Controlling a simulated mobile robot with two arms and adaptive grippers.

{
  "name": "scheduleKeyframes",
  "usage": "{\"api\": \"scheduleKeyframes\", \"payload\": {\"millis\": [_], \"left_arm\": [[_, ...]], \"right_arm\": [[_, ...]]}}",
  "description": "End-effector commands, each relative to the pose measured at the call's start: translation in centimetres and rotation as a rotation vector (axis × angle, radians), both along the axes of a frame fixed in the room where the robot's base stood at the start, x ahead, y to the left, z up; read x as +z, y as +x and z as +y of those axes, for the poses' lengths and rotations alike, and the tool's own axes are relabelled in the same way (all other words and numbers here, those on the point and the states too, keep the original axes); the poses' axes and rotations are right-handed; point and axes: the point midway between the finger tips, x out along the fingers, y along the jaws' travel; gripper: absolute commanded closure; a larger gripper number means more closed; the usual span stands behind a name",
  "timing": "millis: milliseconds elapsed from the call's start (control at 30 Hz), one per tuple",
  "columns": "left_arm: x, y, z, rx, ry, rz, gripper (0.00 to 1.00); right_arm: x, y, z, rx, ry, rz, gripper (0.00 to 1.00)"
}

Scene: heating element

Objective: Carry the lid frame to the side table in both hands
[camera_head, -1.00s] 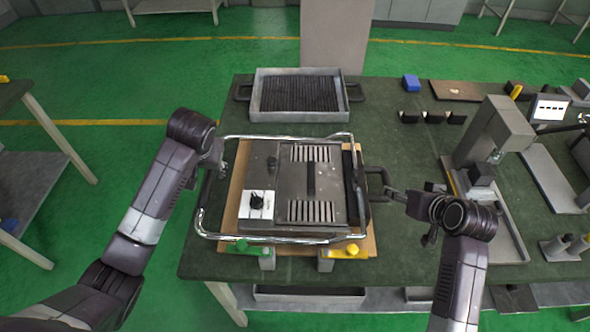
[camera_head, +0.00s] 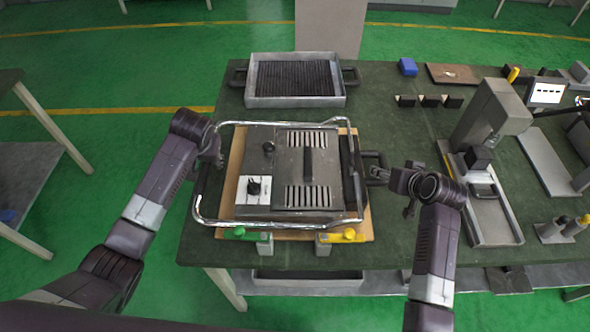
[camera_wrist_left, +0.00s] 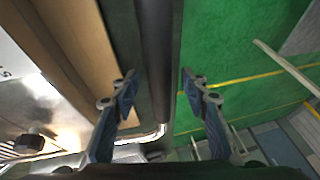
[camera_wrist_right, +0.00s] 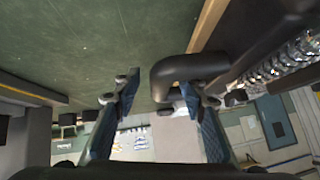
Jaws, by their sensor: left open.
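The lid frame (camera_head: 285,123), a chrome tube loop with dark side handles, surrounds the grey heating device (camera_head: 258,165) on a brown board on the green worktop. My left gripper (camera_head: 216,158) is at its left side, open. In the left wrist view the dark handle bar (camera_wrist_left: 158,60) runs between the spread fingers (camera_wrist_left: 158,90), without visible clamping. My right gripper (camera_head: 378,175) is at the right handle (camera_head: 374,157). In the right wrist view its fingers (camera_wrist_right: 163,90) are spread, and the bent black handle (camera_wrist_right: 185,70) lies just ahead, partly between them.
A grey tray with a dark ribbed insert (camera_head: 297,101) stands behind the frame. Green (camera_head: 240,233) and yellow (camera_head: 343,236) clamps sit at the front. A grey press (camera_head: 492,115) stands at right. Another table (camera_head: 10,80) is at the left, across green floor.

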Motion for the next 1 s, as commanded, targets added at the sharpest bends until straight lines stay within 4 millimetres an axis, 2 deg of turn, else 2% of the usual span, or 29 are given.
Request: {"api": "scheduleKeyframes", "payload": {"millis": [200,467,800,867,1000], "left_arm": [[-0.99,0.42,0.21,-0.001,0.0,0.0,0.58],[-1.02,0.43,0.2,-0.001,0.0,-0.001,0.58],[-1.02,0.42,0.2,0.0,0.0,-0.001,0.95],[-1.02,0.42,0.19,0.0,0.0,-0.001,1.0],[-1.02,0.42,0.19,0.0,0.0,0.0,1.0]], "right_arm": [[-0.72,0.77,0.24,0.001,0.001,0.0,0.61],[-0.78,0.8,0.25,0.001,0.001,0.0,0.61],[-0.79,0.77,0.25,0.001,0.001,0.0,0.98],[-0.79,0.77,0.25,0.001,0.001,0.0,1.0],[-0.79,0.76,0.25,0.001,0.001,0.0,1.0]]}}
